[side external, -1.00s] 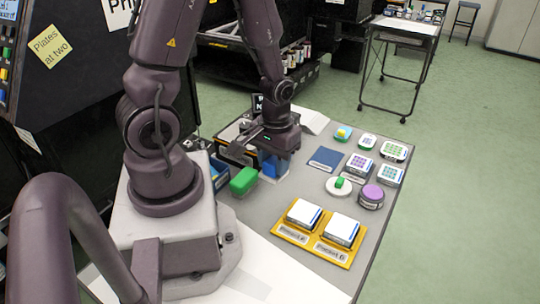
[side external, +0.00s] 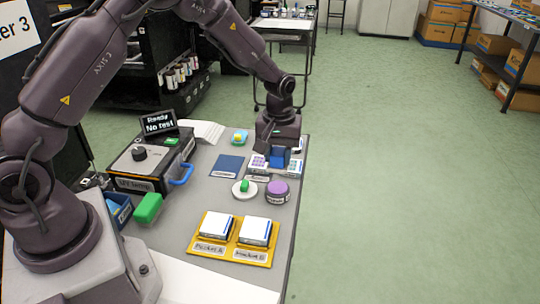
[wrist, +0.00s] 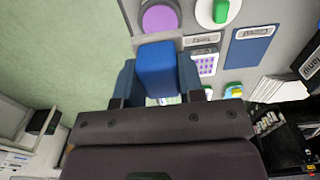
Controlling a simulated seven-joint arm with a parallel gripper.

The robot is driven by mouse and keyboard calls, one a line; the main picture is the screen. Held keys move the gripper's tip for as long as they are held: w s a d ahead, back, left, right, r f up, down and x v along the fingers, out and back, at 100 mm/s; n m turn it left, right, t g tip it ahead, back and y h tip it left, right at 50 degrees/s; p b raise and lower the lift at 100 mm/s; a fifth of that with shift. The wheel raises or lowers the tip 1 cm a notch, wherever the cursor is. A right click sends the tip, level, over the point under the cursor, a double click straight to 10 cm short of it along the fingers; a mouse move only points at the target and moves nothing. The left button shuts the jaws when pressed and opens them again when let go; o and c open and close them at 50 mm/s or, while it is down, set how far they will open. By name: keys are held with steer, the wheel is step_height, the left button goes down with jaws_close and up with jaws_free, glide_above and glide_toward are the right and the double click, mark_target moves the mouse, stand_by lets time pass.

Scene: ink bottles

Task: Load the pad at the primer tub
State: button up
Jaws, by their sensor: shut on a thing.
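My gripper (side external: 278,150) is shut on a blue block (side external: 279,157) at the far right of the grey table, above the patterned trays. In the wrist view the blue block (wrist: 156,68) sits between both fingers; its underside is hidden. I cannot read which vessel is the primer tub.
A yellow rack (side external: 231,253) holds two white boxes at the front. A dark blue mat (side external: 228,165) lies left of the gripper. Patterned trays (side external: 258,164) lie under and beside it. A green block (side external: 148,208) and a black device (side external: 150,160) are at left.

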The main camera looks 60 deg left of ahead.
glide_above(278, 187)
steer(key=shift+a+f, duration=0.1)
steer(key=shift+f, duration=2.55)
steer(key=shift+f, duration=0.6)
steer(key=shift+r, duration=0.1)
steer(key=shift+r, duration=3.5)
